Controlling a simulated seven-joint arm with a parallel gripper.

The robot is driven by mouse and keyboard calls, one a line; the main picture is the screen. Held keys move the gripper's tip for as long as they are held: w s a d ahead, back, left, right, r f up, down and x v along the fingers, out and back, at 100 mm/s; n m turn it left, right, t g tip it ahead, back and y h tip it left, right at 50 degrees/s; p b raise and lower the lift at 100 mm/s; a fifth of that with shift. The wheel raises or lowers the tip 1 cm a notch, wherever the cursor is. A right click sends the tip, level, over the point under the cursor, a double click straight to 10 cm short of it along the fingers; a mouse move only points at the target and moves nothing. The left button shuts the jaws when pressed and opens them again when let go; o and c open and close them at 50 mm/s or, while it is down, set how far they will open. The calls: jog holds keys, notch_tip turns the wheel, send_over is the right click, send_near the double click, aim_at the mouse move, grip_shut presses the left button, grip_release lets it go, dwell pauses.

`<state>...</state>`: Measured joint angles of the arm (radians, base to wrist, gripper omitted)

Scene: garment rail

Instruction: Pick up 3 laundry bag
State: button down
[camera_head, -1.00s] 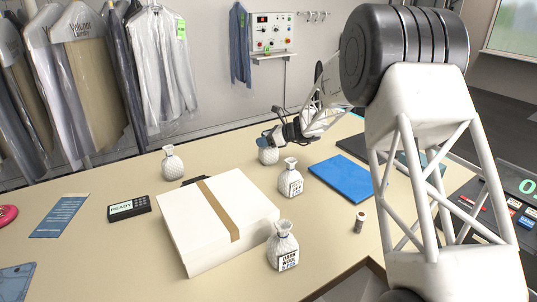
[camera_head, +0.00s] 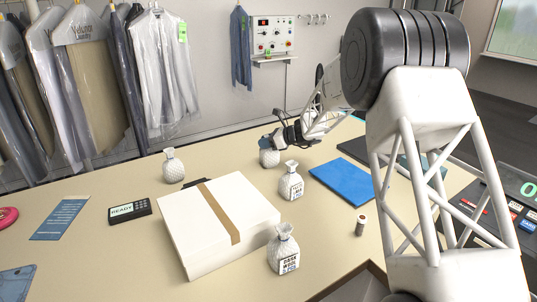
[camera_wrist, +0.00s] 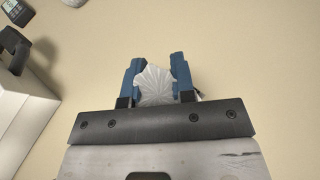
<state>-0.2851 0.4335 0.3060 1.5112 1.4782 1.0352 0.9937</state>
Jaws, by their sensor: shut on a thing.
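Several white tied laundry bags stand upright on the beige table. One bag (camera_head: 269,158) is at the far side, under my gripper (camera_head: 271,143). In the wrist view the blue fingers of my gripper (camera_wrist: 155,78) are on either side of the pale pleated top of that bag (camera_wrist: 154,86), shut on it. The bag still appears to rest on the table. Another bag (camera_head: 173,166) stands at the far left. A labelled bag (camera_head: 291,182) stands right of the white box, and another labelled bag (camera_head: 284,250) stands at the box's near right corner.
A white box (camera_head: 180,226) with a brown strip fills the table's middle. A blue mat (camera_head: 342,181) and a small cylinder (camera_head: 361,224) lie to the right. A card reader (camera_head: 129,211) and a blue sheet (camera_head: 60,218) lie left. Garments hang behind the table.

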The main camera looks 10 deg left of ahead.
jog(key=shift+r, duration=0.15)
notch_tip(320, 180, up, 10)
dwell(0.7)
dwell(0.3)
jog(key=shift+s, duration=0.1)
